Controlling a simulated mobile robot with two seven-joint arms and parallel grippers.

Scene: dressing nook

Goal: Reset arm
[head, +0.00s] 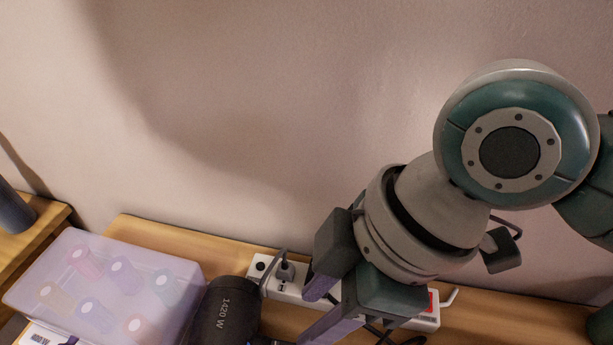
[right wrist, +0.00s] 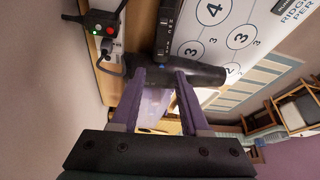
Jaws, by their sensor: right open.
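My right gripper (head: 307,318) comes in from the right in the head view, over the wooden shelf, with its two purple fingers spread apart. In the right wrist view the same gripper (right wrist: 160,74) is open, with nothing clamped between its fingers. A black hair dryer marked 1420 W (head: 228,308) lies just left of the fingers in the head view. Its dark barrel (right wrist: 207,75) shows beyond the fingertips in the right wrist view. I cannot tell whether the fingers touch it. My left gripper is in neither view.
A white power strip (head: 290,293) with a plug and cable lies behind and under the right gripper. A translucent lidded box (head: 150,262) with coloured cups stands left of the dryer. The plain wall (head: 250,120) rises close behind the shelf (head: 190,238).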

